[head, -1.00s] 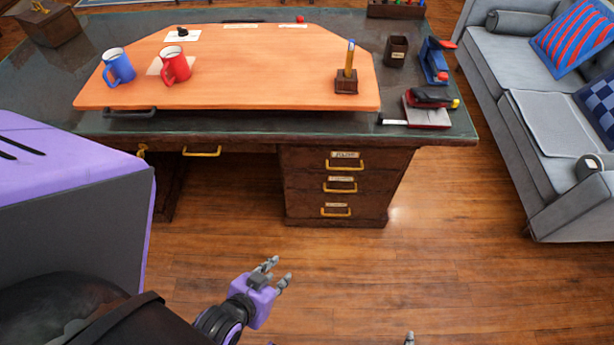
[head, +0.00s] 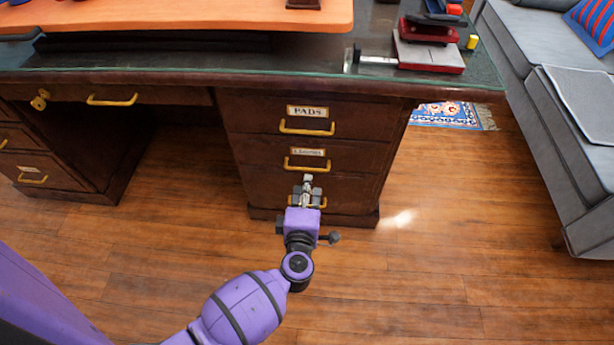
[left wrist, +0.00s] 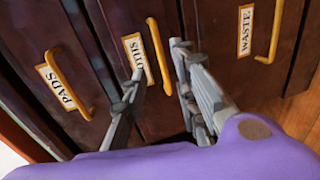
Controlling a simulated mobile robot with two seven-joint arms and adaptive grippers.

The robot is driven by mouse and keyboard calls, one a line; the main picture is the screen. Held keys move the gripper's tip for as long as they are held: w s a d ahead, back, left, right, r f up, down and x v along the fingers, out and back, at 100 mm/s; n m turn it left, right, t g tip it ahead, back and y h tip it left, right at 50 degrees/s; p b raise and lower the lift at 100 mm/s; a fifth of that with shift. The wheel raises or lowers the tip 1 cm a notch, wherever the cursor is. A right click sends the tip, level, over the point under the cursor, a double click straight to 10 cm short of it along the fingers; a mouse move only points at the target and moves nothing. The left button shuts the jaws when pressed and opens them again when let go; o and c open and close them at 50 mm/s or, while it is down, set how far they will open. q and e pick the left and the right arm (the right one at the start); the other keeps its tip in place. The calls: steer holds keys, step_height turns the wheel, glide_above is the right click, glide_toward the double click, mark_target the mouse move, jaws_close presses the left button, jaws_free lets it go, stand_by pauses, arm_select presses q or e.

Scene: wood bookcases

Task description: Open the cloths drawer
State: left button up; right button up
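The cloths drawer (head: 345,158) is the middle one of three dark wood drawers in the desk's right pedestal, and it is shut. Its brass handle (head: 306,168) runs across under a white label, and the label's end reads "OTHS" in the left wrist view. My left gripper (head: 307,185) is just below this handle in the head view. In the left wrist view its two fingers (left wrist: 157,68) are spread, and the cloths handle (left wrist: 158,58) appears between their tips. I cannot tell whether they touch it. My right gripper is not in view.
The pads drawer (head: 350,113) is above and the waste drawer (left wrist: 285,50) below, both shut. The desk's glass top (head: 200,60) overhangs the drawers. A grey sofa (head: 545,130) stands at the right. Wood floor (head: 440,240) is free in front.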

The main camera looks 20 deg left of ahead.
mark_target(309, 169)
arm_select(q)
steer(key=b+x, duration=0.2)
steer(key=x, duration=0.6)
steer(key=shift+w+a+f, duration=0.1)
jaws_close()
